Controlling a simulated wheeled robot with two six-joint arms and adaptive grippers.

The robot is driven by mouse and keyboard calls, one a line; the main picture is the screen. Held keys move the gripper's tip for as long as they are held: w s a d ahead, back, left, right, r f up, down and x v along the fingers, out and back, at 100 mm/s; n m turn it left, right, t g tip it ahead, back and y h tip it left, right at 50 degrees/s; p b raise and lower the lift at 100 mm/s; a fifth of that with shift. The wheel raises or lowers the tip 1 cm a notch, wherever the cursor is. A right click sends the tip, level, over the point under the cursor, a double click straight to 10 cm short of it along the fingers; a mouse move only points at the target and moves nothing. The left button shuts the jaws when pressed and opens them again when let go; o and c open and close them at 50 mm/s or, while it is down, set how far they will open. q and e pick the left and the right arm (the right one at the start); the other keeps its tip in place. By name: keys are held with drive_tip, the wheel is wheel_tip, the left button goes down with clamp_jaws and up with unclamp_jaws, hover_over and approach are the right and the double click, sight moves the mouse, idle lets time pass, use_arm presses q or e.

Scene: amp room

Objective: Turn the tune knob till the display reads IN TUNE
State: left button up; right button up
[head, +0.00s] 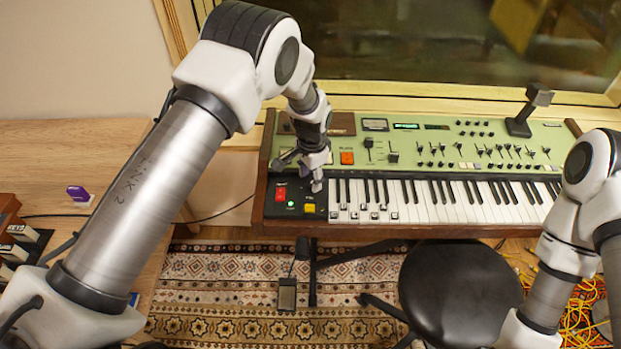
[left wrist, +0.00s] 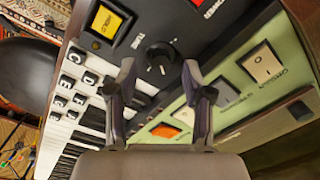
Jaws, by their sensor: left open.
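The tune knob (left wrist: 162,58) is a round black knob with a pale pointer mark on a black panel, labelled TUNE in the left wrist view. My left gripper (left wrist: 158,78) is open, its two fingers on either side of the knob in that view; I cannot tell whether they touch it. In the head view my left gripper (head: 303,172) is over the black panel at the keyboard's left end and hides the knob. A display (head: 406,126) with green lit text is at the top of the green panel; its text is too small to read. My right gripper is out of view.
The synthesizer's green panel (head: 460,150) carries several sliders and switches. Beside the knob are a yellow HOLD button (left wrist: 105,22), a red button (head: 281,194) and the piano keys (head: 440,205). A black stool (head: 460,290) stands in front. Yellow cables (head: 580,320) lie at right.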

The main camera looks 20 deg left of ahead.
use_arm(q)
wheel_tip(320, 180, down, 2)
drive_tip(key=shift+w+f, duration=0.1)
drive_tip(key=shift+w, duration=0.05)
clamp_jaws()
drive_tip(key=shift+n, duration=0.4)
unclamp_jaws()
wheel_tip(320, 180, up, 12)
drive_tip(key=shift+d, duration=0.15)
